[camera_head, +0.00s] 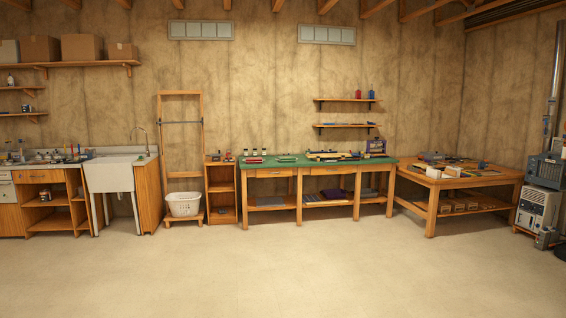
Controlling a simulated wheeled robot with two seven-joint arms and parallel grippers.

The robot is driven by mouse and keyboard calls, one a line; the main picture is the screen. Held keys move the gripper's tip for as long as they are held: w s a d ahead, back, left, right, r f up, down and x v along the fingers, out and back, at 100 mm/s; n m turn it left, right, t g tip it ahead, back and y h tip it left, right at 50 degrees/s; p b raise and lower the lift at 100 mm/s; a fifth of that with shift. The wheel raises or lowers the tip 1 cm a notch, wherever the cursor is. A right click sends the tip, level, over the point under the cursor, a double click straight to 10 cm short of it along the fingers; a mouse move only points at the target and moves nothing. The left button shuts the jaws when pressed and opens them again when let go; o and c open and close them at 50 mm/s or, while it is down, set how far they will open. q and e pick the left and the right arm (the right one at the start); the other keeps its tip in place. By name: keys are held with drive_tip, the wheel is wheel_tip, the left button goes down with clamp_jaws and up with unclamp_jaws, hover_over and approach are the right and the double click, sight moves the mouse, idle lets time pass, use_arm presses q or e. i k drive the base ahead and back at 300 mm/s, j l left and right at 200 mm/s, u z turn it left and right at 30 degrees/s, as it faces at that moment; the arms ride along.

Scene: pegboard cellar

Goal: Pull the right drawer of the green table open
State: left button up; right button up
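The green table (300,163) stands against the back wall, right of the picture's middle, some way off across the floor. It has a green top and wooden legs. Its right drawer (328,171) is a wooden front just under the top and looks shut. A left drawer (270,172) sits beside it and also looks shut. Handles are too small to make out clearly. Neither of my grippers is in view.
The pale floor (290,265) in front is clear. A wooden workbench (482,178) with items on it stands right of the green table. A small shelf unit (220,190) and a white basket (184,204) are to its left. A sink (112,175) is farther left.

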sight(348, 169)
drive_tip(key=i+l+z, duration=0.3)
drive_tip(key=i, duration=1.05)
drive_tip(key=i+l+z, duration=0.1)
drive_tip(key=i+z, duration=0.2)
drive_tip(key=i, duration=3.85)
